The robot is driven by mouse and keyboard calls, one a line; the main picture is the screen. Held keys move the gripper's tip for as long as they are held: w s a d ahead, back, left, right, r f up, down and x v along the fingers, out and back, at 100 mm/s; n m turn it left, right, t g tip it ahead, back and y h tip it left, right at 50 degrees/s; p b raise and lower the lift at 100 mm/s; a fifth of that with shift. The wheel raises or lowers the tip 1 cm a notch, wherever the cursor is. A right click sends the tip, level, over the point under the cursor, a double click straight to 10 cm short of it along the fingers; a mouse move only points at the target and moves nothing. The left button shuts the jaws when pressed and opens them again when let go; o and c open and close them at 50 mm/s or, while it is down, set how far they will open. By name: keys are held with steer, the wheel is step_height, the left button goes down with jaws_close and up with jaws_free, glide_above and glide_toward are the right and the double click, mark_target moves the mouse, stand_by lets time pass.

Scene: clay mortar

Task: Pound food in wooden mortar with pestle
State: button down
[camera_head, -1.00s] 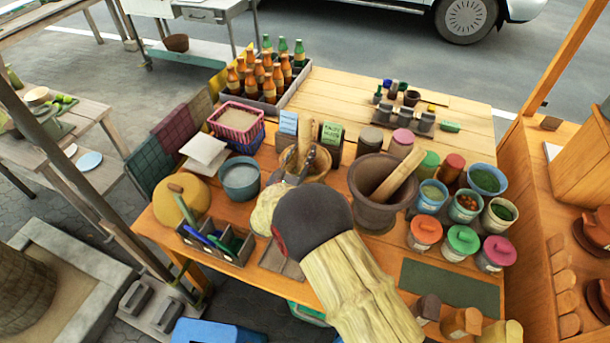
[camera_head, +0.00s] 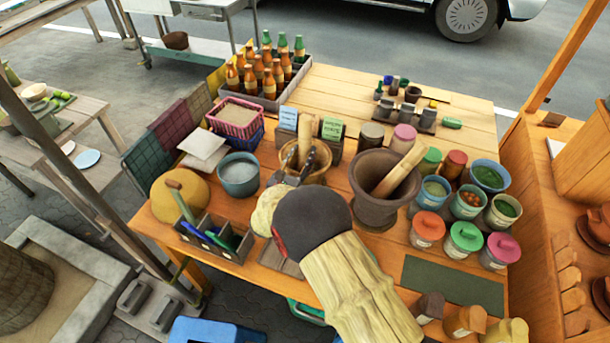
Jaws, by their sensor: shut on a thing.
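The wooden mortar (camera_head: 318,174) is a small tan bowl standing on the table, left of a larger brown clay mortar (camera_head: 376,210). An upright light wooden pestle (camera_head: 305,136) stands in the wooden mortar. My gripper (camera_head: 304,160) reaches over the mortar's near side and is shut on the pestle. My arm hides part of the mortar's near side, and the food inside cannot be made out. The clay mortar holds its own thick wooden pestle (camera_head: 398,171), leaning to the right.
Lidded jars (camera_head: 464,238) and bowls crowd the right. A green mat (camera_head: 452,280) is bare.

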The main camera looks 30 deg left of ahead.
steer(key=shift+r, duration=0.1)
steer(key=c, duration=1.2)
jaws_free()
steer(key=shift+o, duration=0.2)
steer(key=shift+s, duration=0.15)
